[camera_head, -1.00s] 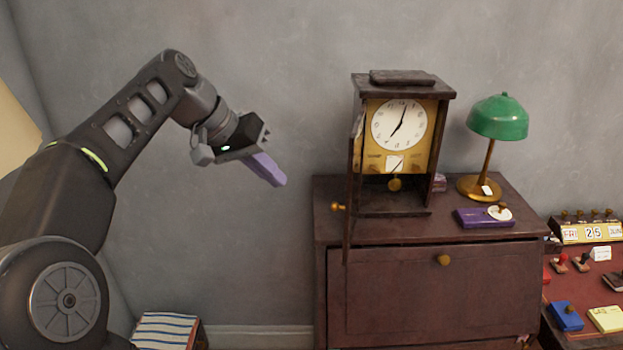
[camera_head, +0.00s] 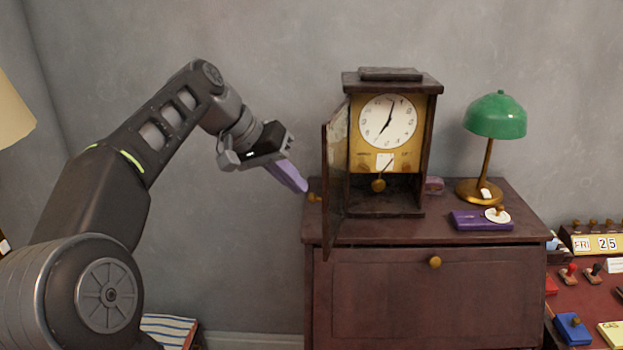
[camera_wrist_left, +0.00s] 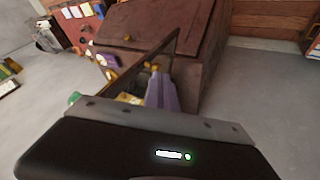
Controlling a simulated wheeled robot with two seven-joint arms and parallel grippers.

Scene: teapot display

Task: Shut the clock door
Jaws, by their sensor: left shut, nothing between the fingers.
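The clock (camera_head: 388,150) stands upright on a dark wooden cabinet, its white dial and pendulum in plain sight. Its door (camera_head: 335,180) is open, swung out at the clock's left side toward the viewer. A brass knob (camera_head: 314,197) shows on the door's left side. My left gripper (camera_head: 298,184), with purple fingers, is shut and empty in the air just left of the door and knob. In the left wrist view the purple fingers (camera_wrist_left: 161,95) point toward the door (camera_wrist_left: 140,70) and the knob (camera_wrist_left: 152,66); I cannot tell whether they touch. My right gripper is out of view.
The cabinet top (camera_head: 460,205) also holds a green lamp (camera_head: 495,116) and a purple box (camera_head: 481,221) right of the clock. A red desk (camera_head: 585,292) with stamps stands at the right.

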